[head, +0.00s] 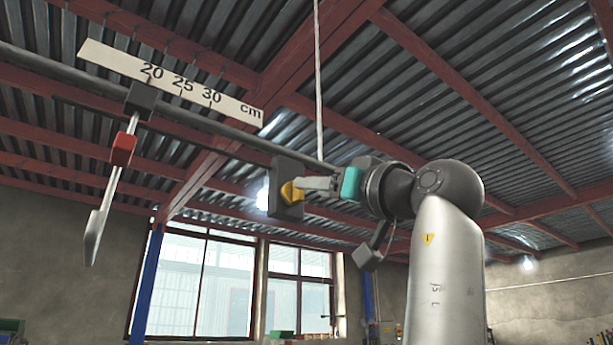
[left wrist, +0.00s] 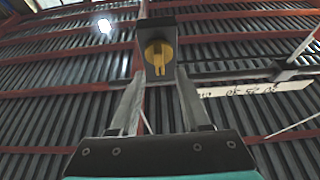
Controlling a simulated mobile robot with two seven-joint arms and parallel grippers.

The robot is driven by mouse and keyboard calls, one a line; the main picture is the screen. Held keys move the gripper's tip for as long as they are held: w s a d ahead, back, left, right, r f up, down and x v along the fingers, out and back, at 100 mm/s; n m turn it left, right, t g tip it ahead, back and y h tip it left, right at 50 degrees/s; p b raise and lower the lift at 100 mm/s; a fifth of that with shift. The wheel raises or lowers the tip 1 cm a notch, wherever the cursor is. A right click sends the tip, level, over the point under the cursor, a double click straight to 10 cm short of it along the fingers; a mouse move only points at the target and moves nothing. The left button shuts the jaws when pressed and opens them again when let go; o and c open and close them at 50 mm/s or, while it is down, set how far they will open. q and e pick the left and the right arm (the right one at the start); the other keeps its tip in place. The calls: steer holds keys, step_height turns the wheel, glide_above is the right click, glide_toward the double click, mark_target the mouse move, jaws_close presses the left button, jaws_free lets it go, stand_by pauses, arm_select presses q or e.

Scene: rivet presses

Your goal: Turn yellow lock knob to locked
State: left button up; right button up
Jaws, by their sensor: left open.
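The yellow lock knob (head: 290,192) sits on the face of a dark grey block (head: 286,209) at the end of a long bar. In the left wrist view the knob (left wrist: 158,56) is a round disc with a raised grip bar that runs roughly up and down the picture. My left gripper (head: 308,184) points at the knob from the right with its fingertips close to it. In the left wrist view my left gripper (left wrist: 159,77) is open, and the knob shows between and just beyond its fingertips. Contact cannot be told. My right gripper is not in view.
A dark bar (head: 215,131) runs from upper left to the block. It carries a white scale (head: 170,83) marked 20, 25, 30 cm and a hanging lever (head: 106,195) with a red collar (head: 123,150). A thin pale cord (head: 318,80) hangs near the block.

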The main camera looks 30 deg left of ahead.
mark_target(296, 191)
arm_select(q)
steer(key=p+x, duration=0.1)
steer(key=x, duration=0.2)
steer(key=shift+w+a+r, duration=0.15)
steer(key=shift+w+a, duration=0.05)
steer(key=shift+a, duration=0.1)
jaws_close()
stand_by(0.4)
